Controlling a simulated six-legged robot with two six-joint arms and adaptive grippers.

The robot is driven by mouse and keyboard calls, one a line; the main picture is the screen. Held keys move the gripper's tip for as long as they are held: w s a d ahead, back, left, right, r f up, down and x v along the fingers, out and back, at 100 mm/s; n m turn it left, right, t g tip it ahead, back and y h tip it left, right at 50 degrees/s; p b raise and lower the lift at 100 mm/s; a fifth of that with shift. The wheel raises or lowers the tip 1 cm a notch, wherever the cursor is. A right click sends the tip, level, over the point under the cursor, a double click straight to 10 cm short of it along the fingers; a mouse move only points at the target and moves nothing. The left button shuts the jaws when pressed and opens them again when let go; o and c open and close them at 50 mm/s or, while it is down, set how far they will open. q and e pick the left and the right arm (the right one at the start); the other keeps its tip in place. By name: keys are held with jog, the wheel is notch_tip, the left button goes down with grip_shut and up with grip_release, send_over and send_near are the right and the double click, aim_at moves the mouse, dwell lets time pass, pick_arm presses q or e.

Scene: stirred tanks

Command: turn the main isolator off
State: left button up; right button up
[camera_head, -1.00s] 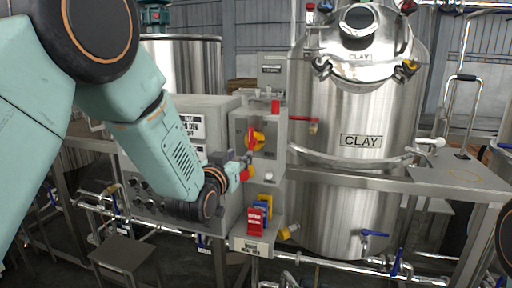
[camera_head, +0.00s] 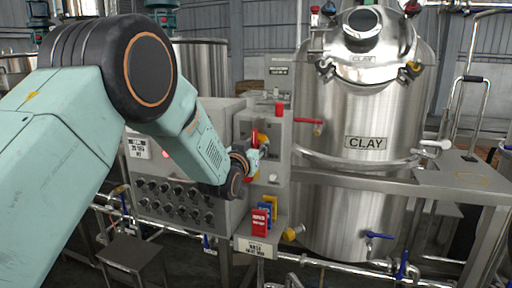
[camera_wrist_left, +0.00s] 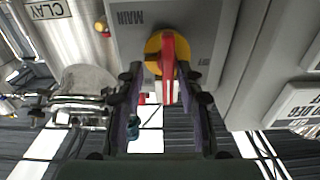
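The main isolator (camera_head: 263,139) is a yellow disc with a red handle on a grey box, partly hidden by my left gripper (camera_head: 255,160) in the head view. In the left wrist view the isolator's red handle (camera_wrist_left: 169,55) stands across the yellow disc, beside an upside-down MAIN label (camera_wrist_left: 130,18). My left gripper (camera_wrist_left: 164,78) is open, its two fingers one on each side of the red handle with gaps between. The fingertips are close to the box face; contact is not clear. My right gripper is not in view.
A red lever (camera_head: 308,121) juts out right of the isolator box. Red, blue and yellow tags (camera_head: 262,220) hang below it. A panel with several dark knobs (camera_head: 172,200) is on the left. The steel CLAY tank (camera_head: 365,200) stands to the right.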

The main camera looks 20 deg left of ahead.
pick_arm(q)
jog(key=shift+w+a+f, duration=0.1)
jog(key=shift+a+f, duration=0.05)
jog(key=shift+a, duration=0.25)
jog(key=shift+w+a+f, duration=0.1)
jog(key=shift+a+f, duration=0.05)
jog(key=shift+a, duration=0.25)
jog(key=shift+c, duration=1.2)
jog(key=shift+d+r, duration=0.1)
jog(key=shift+d, duration=0.45)
jog(key=c, duration=0.3)
jog(key=shift+c, duration=0.7)
jog(key=shift+a, duration=0.3)
grip_shut()
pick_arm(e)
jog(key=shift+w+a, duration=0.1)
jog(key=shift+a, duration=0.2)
pick_arm(q)
jog(key=shift+d, duration=0.15)
